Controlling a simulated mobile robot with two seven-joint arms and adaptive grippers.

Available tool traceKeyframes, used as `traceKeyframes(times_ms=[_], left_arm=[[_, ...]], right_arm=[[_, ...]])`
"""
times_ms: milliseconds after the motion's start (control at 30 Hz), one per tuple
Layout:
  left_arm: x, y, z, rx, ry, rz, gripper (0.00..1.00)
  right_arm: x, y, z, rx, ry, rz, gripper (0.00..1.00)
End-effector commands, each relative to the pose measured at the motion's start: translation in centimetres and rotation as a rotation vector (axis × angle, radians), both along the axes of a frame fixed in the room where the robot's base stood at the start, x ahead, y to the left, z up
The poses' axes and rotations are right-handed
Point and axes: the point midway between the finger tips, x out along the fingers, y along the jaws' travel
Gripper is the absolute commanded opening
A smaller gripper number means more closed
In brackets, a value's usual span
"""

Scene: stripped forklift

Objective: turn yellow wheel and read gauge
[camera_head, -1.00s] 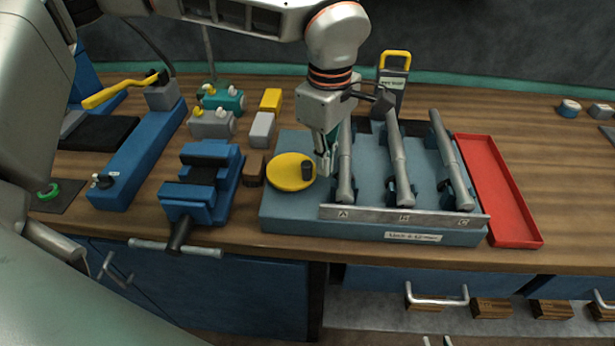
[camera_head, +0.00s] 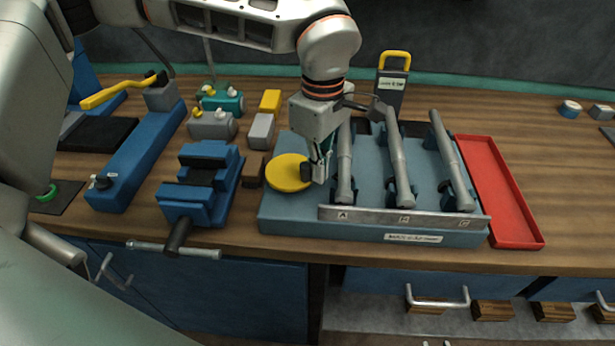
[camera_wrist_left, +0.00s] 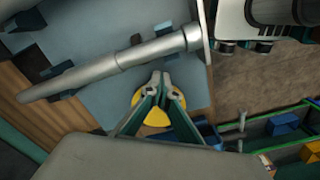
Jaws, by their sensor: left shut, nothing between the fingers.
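The yellow wheel (camera_head: 284,175) is a flat disc with a short dark knob (camera_head: 306,172) near its right rim. It lies at the left end of a blue-grey bench fixture (camera_head: 290,217). My left gripper (camera_head: 320,178) points down just right of the knob, shut and empty; whether it touches the knob cannot be told. In the left wrist view the closed fingertips (camera_wrist_left: 161,80) are in front of the yellow wheel (camera_wrist_left: 156,116), hiding much of it. A dark upright unit (camera_head: 391,88) with a yellow handle and a small pale panel stands behind; no reading is legible. My right gripper is not in view.
Several grey rods (camera_head: 398,165) lie along the fixture, right of my gripper, behind a front rail marked A, B and C. A red tray (camera_head: 500,190) lies at the right. A blue vise (camera_head: 200,183) and small blocks stand at the left.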

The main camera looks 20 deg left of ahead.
Motion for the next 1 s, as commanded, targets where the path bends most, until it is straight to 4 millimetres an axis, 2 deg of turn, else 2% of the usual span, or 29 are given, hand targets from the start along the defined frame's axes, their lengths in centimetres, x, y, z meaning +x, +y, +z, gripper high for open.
traceKeyframes(times_ms=[500,1000], left_arm=[[0.0,2.0,0.1,0.008,-0.005,0.014,0.00],[-0.5,3.1,0.1,0.004,-0.003,0.008,0.00]], right_arm=[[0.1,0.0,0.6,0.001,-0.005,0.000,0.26],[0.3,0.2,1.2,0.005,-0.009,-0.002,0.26]])
